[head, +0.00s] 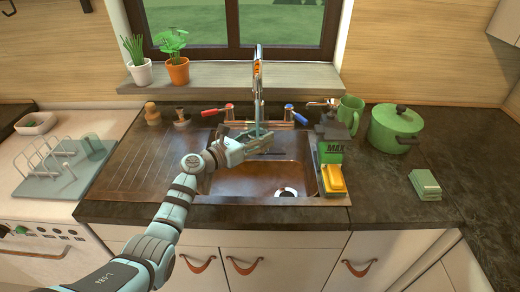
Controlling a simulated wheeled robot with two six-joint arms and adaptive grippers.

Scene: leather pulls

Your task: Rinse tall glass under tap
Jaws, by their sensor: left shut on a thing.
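My left gripper (250,140) reaches in over the sink (262,180) and is shut on what looks like the clear, bluish tall glass (260,130). The glass is small and partly hidden by the fingers, so its exact tilt is unclear. It is just below the tall tap (258,85) at the back of the sink. The tap has a red lever (216,110) on the left and a blue lever (296,115) on the right. I cannot tell whether water runs. My right gripper is not in view.
A dark bottle (331,132) with a green label and a yellow sponge (334,179) stand at the sink's right edge. Beyond are a green mug (350,112) and a green pot (395,128). A dish rack (60,170) stands left. The ribbed drainboard (145,160) is clear.

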